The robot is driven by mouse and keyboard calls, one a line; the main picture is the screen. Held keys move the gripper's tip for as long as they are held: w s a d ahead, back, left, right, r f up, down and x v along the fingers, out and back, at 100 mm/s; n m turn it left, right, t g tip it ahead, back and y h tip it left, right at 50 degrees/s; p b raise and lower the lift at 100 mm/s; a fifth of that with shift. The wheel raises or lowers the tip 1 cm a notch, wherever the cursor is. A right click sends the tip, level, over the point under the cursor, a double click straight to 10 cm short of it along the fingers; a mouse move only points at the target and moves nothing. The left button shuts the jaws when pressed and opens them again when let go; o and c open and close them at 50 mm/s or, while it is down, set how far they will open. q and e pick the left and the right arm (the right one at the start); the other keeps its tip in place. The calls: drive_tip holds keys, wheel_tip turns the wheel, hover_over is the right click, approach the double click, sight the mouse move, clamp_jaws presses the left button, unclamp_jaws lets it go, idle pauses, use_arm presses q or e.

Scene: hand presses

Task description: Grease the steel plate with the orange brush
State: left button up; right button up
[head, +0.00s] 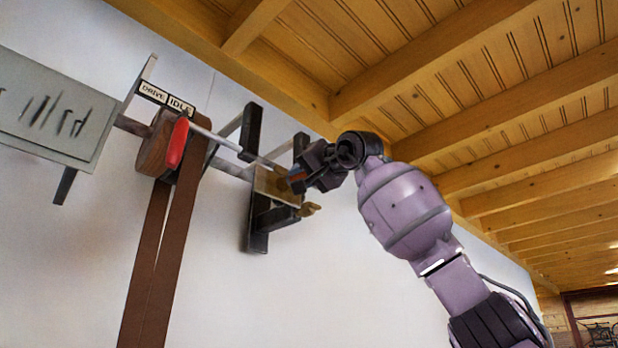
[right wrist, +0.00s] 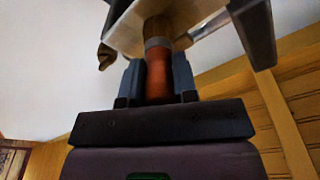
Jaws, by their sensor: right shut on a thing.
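My right gripper (head: 300,179) reaches up from the right and is shut on the orange brush. In the right wrist view the orange-red brush handle (right wrist: 158,78) stands between the two fingers, with a grey ferrule and brown bristles (right wrist: 157,28) above it. The bristles point up at the underside of a pale plate (right wrist: 125,30) and look to be at or against it; exact contact is unclear. In the head view a tan, dull plate (head: 275,186), likely the steel plate, sits at the black bracket, just left of my gripper. My left gripper is not in view.
A shaft with a wooden pulley (head: 155,147), brown belt (head: 160,260) and red-handled lever (head: 176,143) runs left of the plate, under a DRIVE/IDLE sign (head: 166,98). Black brackets (head: 259,225) stick out from the white wall. Wooden ceiling beams (head: 460,75) lie close above my arm.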

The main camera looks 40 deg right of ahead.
drive_tip(key=a, duration=0.7)
drive_tip(key=shift+s+a, duration=0.25)
idle(0.6)
drive_tip(key=shift+s, duration=0.2)
drive_tip(key=shift+s+d+b, duration=0.15)
drive_tip(key=shift+s+b, duration=0.15)
drive_tip(key=shift+s, duration=1.1)
drive_tip(key=shift+s+d+b, duration=0.15)
drive_tip(key=shift+s+b, duration=0.1)
drive_tip(key=shift+s, duration=1.15)
drive_tip(key=shift+s+d, duration=0.1)
drive_tip(key=shift+s, duration=1.4)
